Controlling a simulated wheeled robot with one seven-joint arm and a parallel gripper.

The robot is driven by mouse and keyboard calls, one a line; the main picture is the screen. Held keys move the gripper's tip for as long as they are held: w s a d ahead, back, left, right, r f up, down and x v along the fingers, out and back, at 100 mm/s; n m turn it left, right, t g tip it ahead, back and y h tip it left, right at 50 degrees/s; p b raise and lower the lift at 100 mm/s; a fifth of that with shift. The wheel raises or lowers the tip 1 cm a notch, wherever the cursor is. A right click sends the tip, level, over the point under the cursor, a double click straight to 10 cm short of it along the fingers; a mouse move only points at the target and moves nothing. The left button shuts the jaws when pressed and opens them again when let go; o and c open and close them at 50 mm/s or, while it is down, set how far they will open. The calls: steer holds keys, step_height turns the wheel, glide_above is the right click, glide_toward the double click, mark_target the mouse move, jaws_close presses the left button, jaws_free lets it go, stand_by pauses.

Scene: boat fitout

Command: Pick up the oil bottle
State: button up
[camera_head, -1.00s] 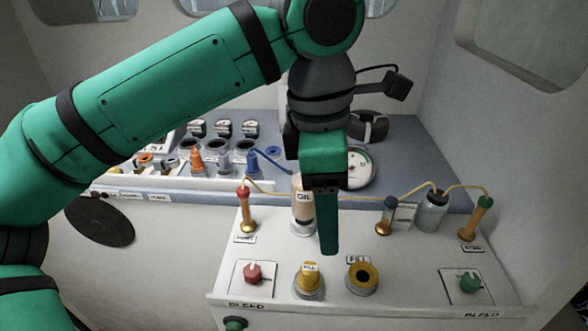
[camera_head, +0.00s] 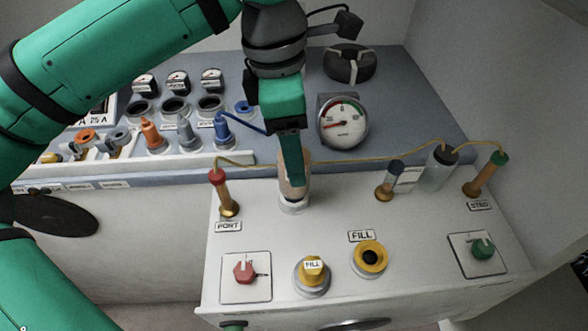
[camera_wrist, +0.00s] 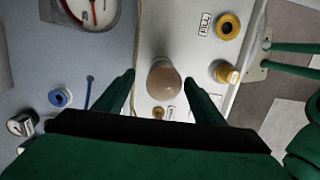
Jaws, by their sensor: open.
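The oil bottle (camera_head: 296,189) stands upright in a white ring holder on the white panel, partly hidden by my gripper in the head view. In the wrist view its rounded tan top (camera_wrist: 163,80) lies between my two fingers, with a gap on each side. My gripper (camera_head: 291,182) points down over the bottle. Its fingers (camera_wrist: 158,88) are open and hold nothing. The bottle's label is hidden from view.
A yellow line runs near the bottle between the red-capped port tube (camera_head: 222,195) and the green-capped tube (camera_head: 484,175). A clear bottle (camera_head: 437,170) stands at the right. Yellow fill fittings (camera_head: 369,258) and a red knob (camera_head: 244,270) are in front; a gauge (camera_head: 343,122) is behind.

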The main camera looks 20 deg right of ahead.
steer(key=shift+s+d+f, duration=0.1)
steer(key=shift+s+f, duration=0.1)
steer(key=shift+f, duration=1.3)
steer(key=shift+s+f, duration=0.2)
steer(key=shift+f, duration=1.25)
steer(key=c, duration=1.3)
steer(key=shift+c, duration=0.2)
steer(key=shift+r, duration=0.15)
steer(key=shift+w+r, duration=0.1)
steer(key=shift+r, duration=0.45)
steer(key=s+a+r, duration=0.8)
steer(key=s+r, duration=0.3)
steer(key=shift+s+r, duration=0.35)
steer(key=shift+w, duration=0.15)
